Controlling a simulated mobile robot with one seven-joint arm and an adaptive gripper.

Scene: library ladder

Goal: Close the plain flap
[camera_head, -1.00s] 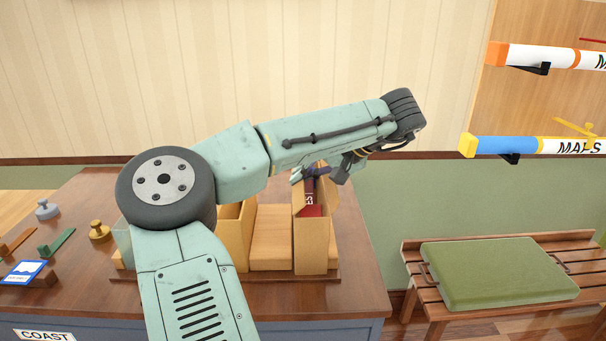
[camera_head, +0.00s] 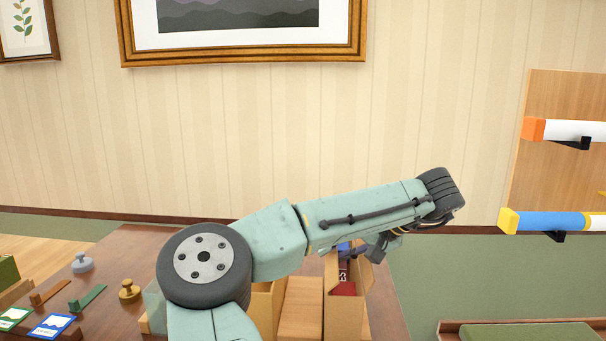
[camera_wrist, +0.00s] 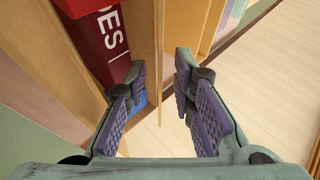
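An open cardboard box (camera_head: 341,318) stands on the desk with a red item (camera_head: 343,289) inside, white letters on it. The red item (camera_wrist: 100,35) also shows at the upper left of the wrist view. A plain tan flap (camera_head: 363,272) stands up at the box's right side. In the wrist view, my gripper (camera_wrist: 157,82) is open, its purple-padded fingers apart. A thin tan panel edge (camera_wrist: 159,60) runs down between the fingers; I cannot tell whether they touch it. A blue patch shows behind the left finger. In the head view my arm hides part of the box top.
More tan boxes (camera_head: 301,308) stand left of the open box. The desk (camera_head: 90,270) also bears stamps and cards at left. A wall rack with map tubes (camera_head: 560,221) is at right. A green cushion (camera_head: 525,335) lies low at right.

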